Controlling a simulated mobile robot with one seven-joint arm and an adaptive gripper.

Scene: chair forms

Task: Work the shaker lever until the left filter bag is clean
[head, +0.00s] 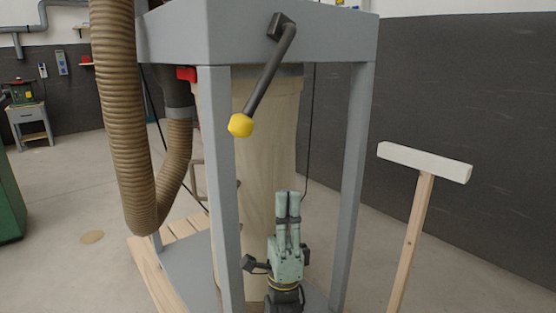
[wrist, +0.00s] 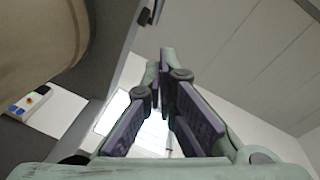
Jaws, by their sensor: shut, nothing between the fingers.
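The shaker lever (head: 267,75) is a dark angled bar with a yellow knob (head: 240,125). It hangs from a pivot on the front of the grey frame's top box and slants down to the left. A pale cloth filter bag (head: 262,150) hangs inside the frame behind the lever. How clean it is cannot be told. My gripper (head: 288,194) points up, below and right of the knob, in front of the bag and apart from both. Its fingers are shut and empty; they also show in the wrist view (wrist: 165,55).
A ribbed brown hose (head: 125,120) loops down on the left of the grey frame (head: 222,190). The frame's right post (head: 352,190) is right of my gripper. A T-shaped wooden stand with a white top (head: 425,163) is at the right. Open floor lies beyond the frame.

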